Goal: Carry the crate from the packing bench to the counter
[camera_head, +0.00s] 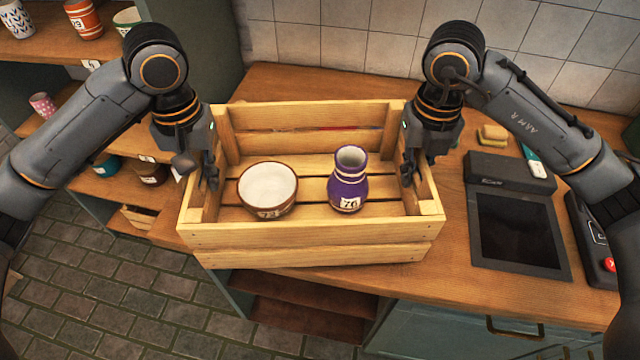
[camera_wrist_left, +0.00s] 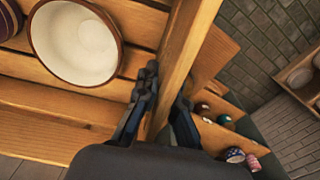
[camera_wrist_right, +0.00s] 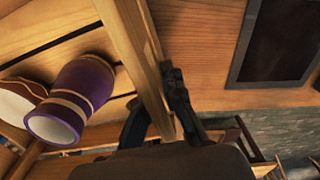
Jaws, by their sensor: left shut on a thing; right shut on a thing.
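The wooden slatted crate (camera_head: 300,248) is in the middle of the head view, over the front part of a wooden counter top (camera_head: 284,84). Inside it are a brown-and-white bowl (camera_head: 268,188) tagged 73 on the left and a purple vase (camera_head: 349,190) tagged 76, upright, on the right. My left gripper (camera_head: 208,172) is shut on the crate's left end wall; the left wrist view shows its fingers (camera_wrist_left: 163,105) on both sides of the board. My right gripper (camera_head: 408,165) is shut on the right end wall, also seen in the right wrist view (camera_wrist_right: 160,105). Whether the crate's underside touches the top is hidden.
Right of the crate lie a dark tablet-like screen (camera_head: 515,232), a card terminal (camera_head: 597,240) and small sponge-like blocks (camera_head: 492,134). Shelves with cups and pots (camera_head: 84,18) stand at the left. A tiled wall (camera_head: 330,35) closes the back. Brick floor (camera_head: 120,300) shows at lower left.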

